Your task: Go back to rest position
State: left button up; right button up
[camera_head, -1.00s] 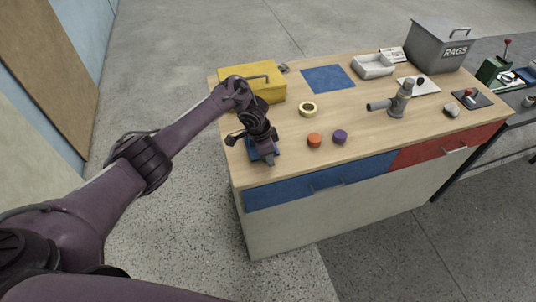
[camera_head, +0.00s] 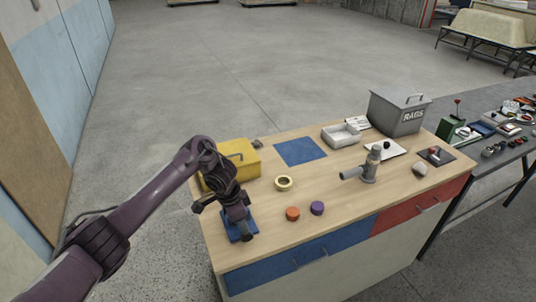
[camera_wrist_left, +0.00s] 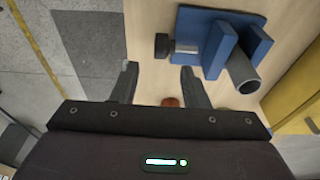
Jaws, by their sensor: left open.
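My left arm comes in from the left in the head view, and its dark gripper (camera_head: 229,197) is over the bench's near left corner. In the left wrist view the gripper (camera_wrist_left: 158,73) is open, with nothing between its fingertips. A blue vise-like fixture (camera_head: 236,230) with a grey cylinder sits at that corner, partly hidden by the gripper. The wrist view shows this blue fixture (camera_wrist_left: 220,42) beyond and right of the fingers, apart from them. My right gripper is not in view.
The wooden bench (camera_head: 330,190) holds a yellow box (camera_head: 242,163) beside my arm, a tape roll (camera_head: 283,183), orange (camera_head: 292,214) and purple (camera_head: 317,208) caps, a grey pipe fitting (camera_head: 369,168), a white tray (camera_head: 341,136) and a rags bin (camera_head: 398,112). Open floor lies behind.

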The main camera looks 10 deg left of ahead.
pick_arm(q)
jog(key=s+d+f+t+h, duration=0.1)
jog(key=s+d+t, duration=0.1)
jog(key=s+d, duration=0.35)
jog(key=s+d+f+t, duration=0.2)
jog(key=d, duration=0.6)
jog(key=s+a+r+n+g+y, duration=0.1)
jog(key=s+a+r+n, duration=0.2)
jog(key=s+a+n, duration=0.5)
jog(key=s+a+r+n+g+y, duration=0.15)
jog(key=s+a+r, duration=0.25)
jog(key=s+a, duration=0.55)
jog(key=s+d+f+b, duration=0.2)
jog(key=f+b, duration=0.1)
jog(key=f, duration=1.5)
jog(key=s+d+f+b, duration=0.1)
jog(key=s+f+b, duration=0.15)
jog(key=f, duration=1.65)
jog(key=s+a+f+g+b, duration=0.1)
jog(key=s+f+b, duration=0.1)
jog(key=s+f, duration=0.7)
jog(key=s+a+f+b, duration=0.2)
jog(key=s+f+b, duration=0.1)
jog(key=s+f, duration=0.7)
notch_tip(320, 180, down, 4)
jog(key=shift+s+a+r+m+g+b, duration=0.15)
jog(key=shift+s+a+m+g+b, duration=0.1)
jog(key=shift+m+g+b, duration=0.1)
